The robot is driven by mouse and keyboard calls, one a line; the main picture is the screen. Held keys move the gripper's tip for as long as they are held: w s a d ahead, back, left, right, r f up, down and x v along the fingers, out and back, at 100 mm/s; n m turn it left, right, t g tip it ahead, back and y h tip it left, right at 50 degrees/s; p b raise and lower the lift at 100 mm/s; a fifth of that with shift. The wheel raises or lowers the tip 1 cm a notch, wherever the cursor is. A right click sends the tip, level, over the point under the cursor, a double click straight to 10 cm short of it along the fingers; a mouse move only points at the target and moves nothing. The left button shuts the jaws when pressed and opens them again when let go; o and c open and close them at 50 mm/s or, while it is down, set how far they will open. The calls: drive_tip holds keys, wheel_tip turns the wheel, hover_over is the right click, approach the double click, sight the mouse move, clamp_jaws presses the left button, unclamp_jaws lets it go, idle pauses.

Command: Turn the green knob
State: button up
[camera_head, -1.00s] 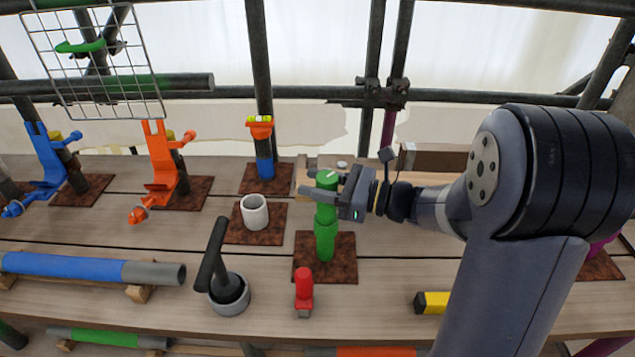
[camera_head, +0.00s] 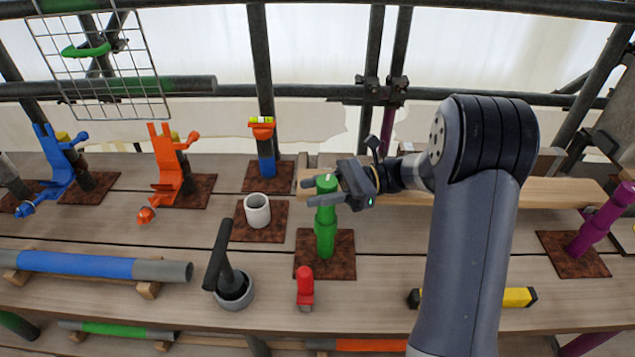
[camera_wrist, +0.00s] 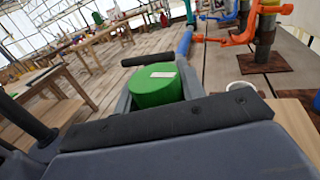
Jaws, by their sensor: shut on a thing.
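The green knob (camera_head: 327,187) is the top of a green post (camera_head: 325,232) that stands upright on a rusty brown plate (camera_head: 340,266) on the plank bench. My gripper (camera_head: 328,188) reaches in from the right, its fingers on either side of the knob, shut on it. In the wrist view the knob's round green top (camera_wrist: 154,86), with a pale mark near its edge, sits between my two fingers. The far side of the knob is hidden by the fingers in the head view.
A red clamp-like piece (camera_head: 305,288) and a dark-handled tool in a grey cup (camera_head: 233,290) stand in front. A white cup (camera_head: 257,210) is left of the post.

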drive_tip(key=shift+s+n+g+h, duration=0.1)
drive_tip(key=shift+n+g+h, duration=0.2)
drive_tip(key=shift+n+g, duration=0.3)
drive_tip(key=o, duration=1)
drive_tip(key=shift+p+v, duration=5.35)
drive_tip(key=shift+v, duration=0.05)
